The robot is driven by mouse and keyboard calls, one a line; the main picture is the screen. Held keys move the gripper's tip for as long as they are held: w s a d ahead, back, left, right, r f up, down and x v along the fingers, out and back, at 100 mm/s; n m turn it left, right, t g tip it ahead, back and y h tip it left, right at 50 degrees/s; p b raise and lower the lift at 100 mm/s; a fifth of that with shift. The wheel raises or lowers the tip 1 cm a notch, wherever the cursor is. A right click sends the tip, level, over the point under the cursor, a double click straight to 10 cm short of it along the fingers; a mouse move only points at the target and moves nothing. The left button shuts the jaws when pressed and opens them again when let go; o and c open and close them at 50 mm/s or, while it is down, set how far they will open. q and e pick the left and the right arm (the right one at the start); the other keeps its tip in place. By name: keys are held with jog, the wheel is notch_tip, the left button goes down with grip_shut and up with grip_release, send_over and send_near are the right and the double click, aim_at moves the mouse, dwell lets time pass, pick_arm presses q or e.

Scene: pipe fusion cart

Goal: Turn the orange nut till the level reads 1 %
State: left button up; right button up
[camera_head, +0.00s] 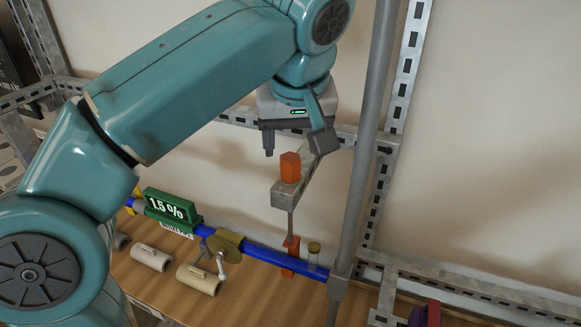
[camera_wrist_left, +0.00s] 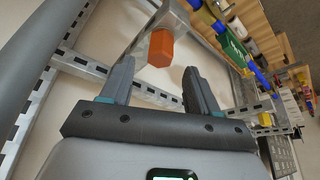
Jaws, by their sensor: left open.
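The orange nut (camera_head: 290,167) sits on top of a grey metal bracket (camera_head: 292,190) above the blue pipe. The green level (camera_head: 170,208) rests at the left on the pipe and reads 1.5 %. My left gripper (camera_head: 294,147) is open, just above the nut, with its fingers pointing down. In the left wrist view the nut (camera_wrist_left: 161,47) shows beyond and between the two open fingers (camera_wrist_left: 155,75), not gripped. The level also shows there (camera_wrist_left: 233,47), at the upper right. My right gripper is not in view.
The blue pipe (camera_head: 262,252) runs over a wooden board (camera_head: 240,296), with a brass-coloured clamp (camera_head: 224,243) on it. Beige half-shells (camera_head: 198,279) lie in front. A grey upright pole (camera_head: 368,150) stands close to the right of the gripper. Slotted metal rails frame the wall.

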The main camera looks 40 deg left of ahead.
aim_at(290, 157)
pick_arm(q)
jog(key=x, duration=0.5)
jog(key=shift+w+a, duration=0.15)
jog(key=shift+w, duration=0.05)
jog(key=shift+s+f, duration=0.1)
jog(key=shift+f, duration=0.2)
jog(key=shift+w+f, duration=0.1)
jog(key=shift+w, duration=0.15)
jog(key=shift+s, duration=0.1)
jog(key=c, duration=1)
